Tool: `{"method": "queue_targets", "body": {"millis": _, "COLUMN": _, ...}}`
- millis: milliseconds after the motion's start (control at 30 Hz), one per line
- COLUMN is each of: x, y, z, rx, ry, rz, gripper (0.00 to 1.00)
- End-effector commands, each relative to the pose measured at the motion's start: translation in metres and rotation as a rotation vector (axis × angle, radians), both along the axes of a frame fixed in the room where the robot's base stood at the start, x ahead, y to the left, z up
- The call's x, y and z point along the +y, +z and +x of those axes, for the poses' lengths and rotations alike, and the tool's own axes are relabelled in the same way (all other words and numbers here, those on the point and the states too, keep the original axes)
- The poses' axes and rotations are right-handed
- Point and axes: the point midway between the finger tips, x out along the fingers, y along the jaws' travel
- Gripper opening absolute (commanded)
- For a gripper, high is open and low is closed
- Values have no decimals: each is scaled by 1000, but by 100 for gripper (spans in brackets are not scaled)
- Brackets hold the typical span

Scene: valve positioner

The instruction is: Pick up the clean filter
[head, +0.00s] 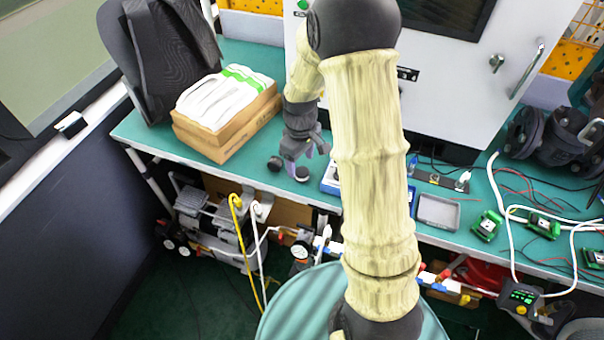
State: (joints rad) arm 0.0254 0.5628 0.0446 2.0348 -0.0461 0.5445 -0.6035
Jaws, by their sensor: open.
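My gripper (288,168) hangs over the front edge of the green workbench (140,130), left of the picture's middle. Its two dark fingertips are apart, with nothing seen between them. A small blue tray (328,183) is just right of the gripper, partly hidden behind my arm. A shallow grey tray (437,212) lies to the right of my arm and looks empty. I cannot make out the clean filter for certain; my arm hides part of the bench.
A cardboard box (232,132) with a white, green-striped pack (222,97) on top stands left of the gripper. A white cabinet (440,85) stands behind. Green devices (487,225), cables and a dark valve body (560,135) crowd the right.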

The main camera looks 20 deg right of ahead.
Motion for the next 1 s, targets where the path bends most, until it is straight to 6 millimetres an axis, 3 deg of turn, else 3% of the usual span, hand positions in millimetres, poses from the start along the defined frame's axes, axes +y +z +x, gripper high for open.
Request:
{"method": "queue_targets", "body": {"millis": 400, "x": -4, "y": -49, "z": -3, "rx": 4, "ry": 0, "rz": 0, "gripper": 62}}
{"method": "queue_targets", "body": {"millis": 967, "x": -5, "y": -51, "z": -3, "rx": 0, "ry": 0, "rz": 0, "gripper": 62}}
{"method": "queue_targets", "body": {"millis": 1000, "x": -4, "y": -51, "z": -2, "rx": 0, "ry": 0, "rz": 0, "gripper": 58}}
